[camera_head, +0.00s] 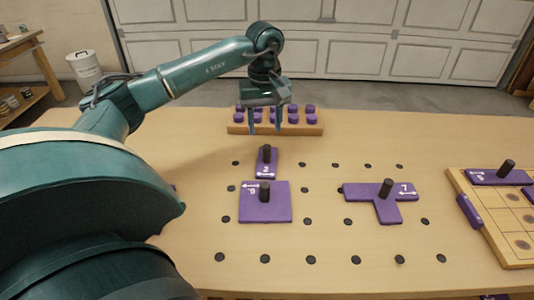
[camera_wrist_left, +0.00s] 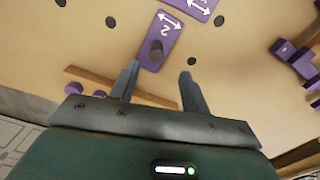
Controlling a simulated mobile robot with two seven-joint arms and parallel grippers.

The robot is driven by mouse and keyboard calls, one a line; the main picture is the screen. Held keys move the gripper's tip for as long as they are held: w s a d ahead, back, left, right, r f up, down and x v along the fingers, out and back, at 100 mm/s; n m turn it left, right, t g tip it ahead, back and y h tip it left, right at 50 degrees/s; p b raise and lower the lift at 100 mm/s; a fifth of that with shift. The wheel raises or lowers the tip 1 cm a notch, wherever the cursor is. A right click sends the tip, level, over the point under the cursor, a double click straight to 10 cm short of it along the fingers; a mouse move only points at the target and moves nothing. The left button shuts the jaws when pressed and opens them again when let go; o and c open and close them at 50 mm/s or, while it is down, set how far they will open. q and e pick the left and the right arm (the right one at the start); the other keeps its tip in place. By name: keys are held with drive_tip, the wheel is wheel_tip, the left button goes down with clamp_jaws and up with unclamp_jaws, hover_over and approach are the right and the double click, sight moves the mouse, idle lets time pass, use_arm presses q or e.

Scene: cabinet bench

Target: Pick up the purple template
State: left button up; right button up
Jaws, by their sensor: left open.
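Several purple templates with dark knobs and white markings are in view. A small rectangular one marked 2 (camera_head: 262,171) lies on the bench just in front of my left gripper (camera_head: 265,128); it also shows in the left wrist view (camera_wrist_left: 167,27). A larger square template (camera_head: 265,212) lies nearer, close to the small one. A T-shaped template marked 7 (camera_head: 389,212) lies to the right. My left gripper is open and empty, pointing down above the bench; in the wrist view its fingertips (camera_wrist_left: 158,68) sit either side of and short of the small template's knob. My right gripper is out of view.
A wooden rack (camera_head: 238,129) with several purple pegs stands behind my left gripper. A wooden tray (camera_head: 490,232) holding purple pieces lies at the right. Dark round spots dot the bench (camera_head: 330,240). The front middle of the bench is clear.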

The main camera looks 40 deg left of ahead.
sight(267, 147)
use_arm(q)
drive_tip(key=f, duration=0.9)
drive_tip(key=shift+w+d, duration=0.1)
drive_tip(key=shift+w, duration=0.15)
drive_tip(key=shift+r, duration=0.1)
drive_tip(key=shift+c, duration=0.4)
clamp_jaws()
